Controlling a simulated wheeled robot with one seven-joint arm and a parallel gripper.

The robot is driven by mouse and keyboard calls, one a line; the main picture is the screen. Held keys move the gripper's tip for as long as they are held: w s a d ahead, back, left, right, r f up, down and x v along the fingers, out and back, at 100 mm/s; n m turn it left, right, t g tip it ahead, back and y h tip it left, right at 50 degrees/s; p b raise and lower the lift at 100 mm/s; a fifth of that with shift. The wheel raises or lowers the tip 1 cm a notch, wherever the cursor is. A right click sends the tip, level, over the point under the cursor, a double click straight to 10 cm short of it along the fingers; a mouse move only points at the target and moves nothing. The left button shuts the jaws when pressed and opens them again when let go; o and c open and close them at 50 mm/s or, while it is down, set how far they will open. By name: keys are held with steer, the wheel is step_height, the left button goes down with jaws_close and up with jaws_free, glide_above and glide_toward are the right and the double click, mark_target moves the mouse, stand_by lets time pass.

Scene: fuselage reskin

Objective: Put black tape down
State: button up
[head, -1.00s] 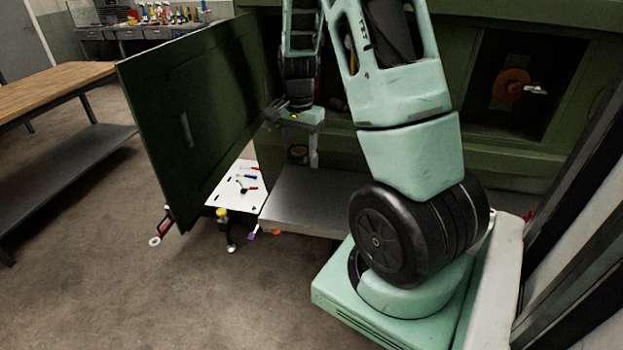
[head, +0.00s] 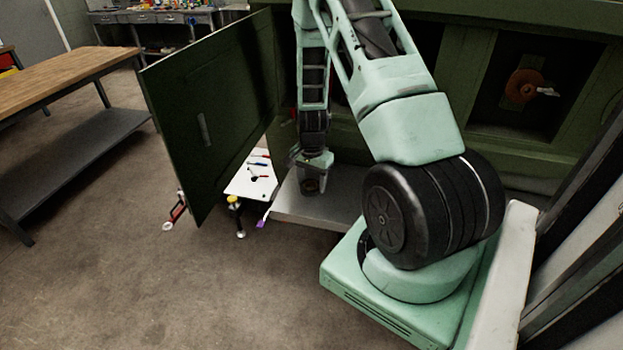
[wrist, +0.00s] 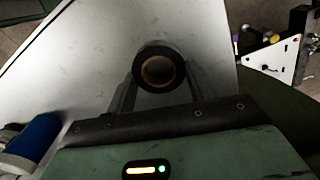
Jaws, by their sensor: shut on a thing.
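The black tape (wrist: 159,53) is a black roll with a tan core. In the wrist view it sits between the two fingers of my gripper (wrist: 153,82), which is shut on it. In the head view my gripper (head: 312,180) points down over the grey metal shelf (head: 340,200), with the dark roll (head: 311,187) at its tips. The shelf also shows in the wrist view (wrist: 85,70) as a pale surface behind the roll. I cannot tell whether the roll touches the shelf.
A blue and white cylinder (wrist: 34,142) lies at the lower left of the wrist view. A white board with tools (head: 250,181) stands left of the shelf. A wooden workbench (head: 70,78) is far left. Much of the shelf is clear.

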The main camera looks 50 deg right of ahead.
steer(key=shift+f, duration=0.1)
steer(key=o, duration=1)
step_height(320, 180, up, 12)
steer(key=b, duration=0.3)
stand_by(0.3)
